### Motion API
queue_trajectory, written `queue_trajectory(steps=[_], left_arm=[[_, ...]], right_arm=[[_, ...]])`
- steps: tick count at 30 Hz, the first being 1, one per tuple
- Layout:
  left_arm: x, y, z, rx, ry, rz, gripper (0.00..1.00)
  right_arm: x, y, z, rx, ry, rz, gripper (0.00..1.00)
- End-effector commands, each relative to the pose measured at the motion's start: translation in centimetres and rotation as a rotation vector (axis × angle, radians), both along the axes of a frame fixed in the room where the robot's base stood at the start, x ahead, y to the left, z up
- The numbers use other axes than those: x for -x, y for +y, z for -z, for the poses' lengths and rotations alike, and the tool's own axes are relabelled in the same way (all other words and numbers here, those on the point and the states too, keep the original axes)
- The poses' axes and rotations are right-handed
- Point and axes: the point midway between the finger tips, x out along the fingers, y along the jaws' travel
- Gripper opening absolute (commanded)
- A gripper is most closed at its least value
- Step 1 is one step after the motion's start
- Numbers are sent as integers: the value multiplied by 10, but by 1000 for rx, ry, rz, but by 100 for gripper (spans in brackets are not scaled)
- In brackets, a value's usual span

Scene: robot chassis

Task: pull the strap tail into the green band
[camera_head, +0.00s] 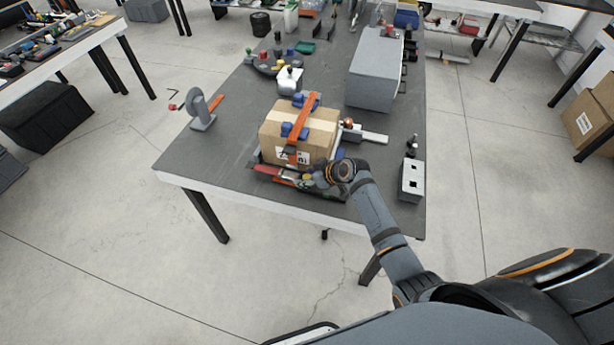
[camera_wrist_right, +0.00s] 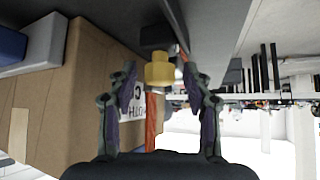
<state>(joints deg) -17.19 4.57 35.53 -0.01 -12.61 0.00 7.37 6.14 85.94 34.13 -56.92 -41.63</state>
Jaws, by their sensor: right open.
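A cardboard box (camera_head: 300,128) sits on the table with an orange strap (camera_head: 305,112) over its top and down its front. My right gripper (camera_head: 318,178) is low at the box's front right corner. In the wrist view my right gripper (camera_wrist_right: 160,82) has its two fingers apart. A yellow knob-like piece (camera_wrist_right: 159,70) shows between them, and a hanging orange strip (camera_wrist_right: 151,122), likely the strap tail, shows below it. The fingers appear clear of both. The box (camera_wrist_right: 88,85) stands to the left there. I cannot make out the green band. My left gripper is out of view.
A grey block (camera_head: 375,78) stands behind the box to the right. A grey two-hole block (camera_head: 411,181) is near the right edge, and a grey stand (camera_head: 201,110) at the left. Red and dark tools (camera_head: 275,173) lie in front of the box. The front left tabletop is clear.

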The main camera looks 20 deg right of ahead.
Motion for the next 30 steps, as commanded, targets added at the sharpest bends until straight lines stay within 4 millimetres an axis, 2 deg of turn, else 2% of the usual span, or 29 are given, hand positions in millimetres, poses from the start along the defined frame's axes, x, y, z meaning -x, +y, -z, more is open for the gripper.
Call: queue_trajectory(steps=[1,12,22,30], left_arm=[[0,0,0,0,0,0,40],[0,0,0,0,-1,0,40],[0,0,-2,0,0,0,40],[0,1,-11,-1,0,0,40]], right_arm=[[0,0,0,0,0,0,49],[1,0,0,0,1,1,0],[4,-5,0,1,3,1,0],[34,-51,1,9,5,0,0]])
